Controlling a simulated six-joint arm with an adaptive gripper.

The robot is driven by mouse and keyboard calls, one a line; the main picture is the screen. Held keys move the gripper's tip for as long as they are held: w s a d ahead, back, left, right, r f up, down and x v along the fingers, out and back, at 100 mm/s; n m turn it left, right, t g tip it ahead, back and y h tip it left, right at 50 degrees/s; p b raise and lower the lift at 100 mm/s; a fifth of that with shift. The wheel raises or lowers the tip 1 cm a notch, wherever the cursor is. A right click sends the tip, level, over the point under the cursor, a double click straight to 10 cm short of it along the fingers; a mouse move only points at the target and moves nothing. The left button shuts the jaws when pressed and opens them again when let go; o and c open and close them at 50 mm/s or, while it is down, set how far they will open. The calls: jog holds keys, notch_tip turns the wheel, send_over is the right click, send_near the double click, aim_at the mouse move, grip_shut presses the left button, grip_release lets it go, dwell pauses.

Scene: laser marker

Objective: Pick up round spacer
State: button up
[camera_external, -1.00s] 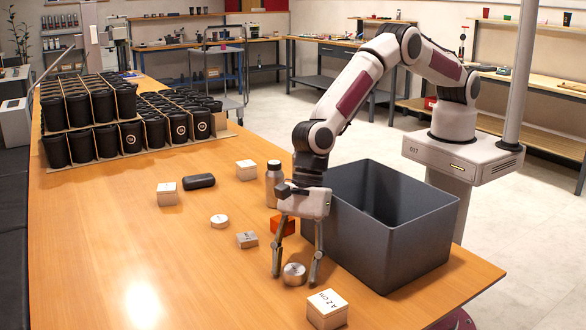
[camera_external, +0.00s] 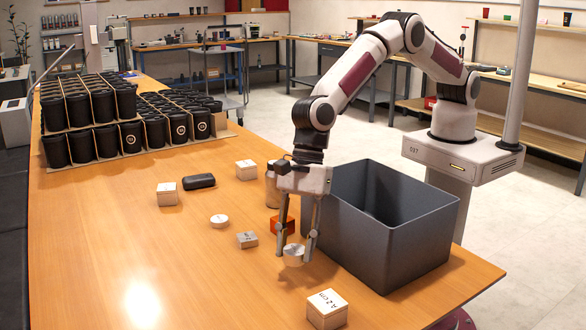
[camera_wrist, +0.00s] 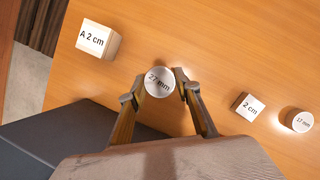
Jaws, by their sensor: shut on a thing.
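The round spacer (camera_external: 293,255) is a short silvery disc. In the wrist view its top (camera_wrist: 159,81) reads "27 mm". My gripper (camera_external: 294,252) is shut on it, one finger on each side, and it appears lifted a little above the table. The fingertips also show in the wrist view (camera_wrist: 158,91), touching the disc's sides. A smaller round spacer (camera_external: 219,221) lies on the table further left; in the wrist view it (camera_wrist: 302,122) reads "17 mm".
A dark grey open bin (camera_external: 415,255) stands just right of my gripper. A white "A 2 cm" cube (camera_external: 327,308) is in front. The table's left front is clear.

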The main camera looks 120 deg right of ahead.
aim_at(296, 248)
jog(key=shift+r, duration=2.6)
notch_tip(296, 248, up, 11)
jog(key=s+a+n+g+y, duration=0.3)
jog(key=s+n, duration=0.8)
jog(key=s, duration=1.3)
notch_tip(296, 248, down, 10)
jog(key=h, duration=0.1)
jog(key=shift+d+f+g, duration=0.15)
jog(key=shift+f+g, duration=0.05)
jog(key=shift+g, duration=0.2)
jog(key=shift+f, duration=0.1)
jog(key=shift+f, duration=3.05)
jog(key=shift+f, duration=1.85)
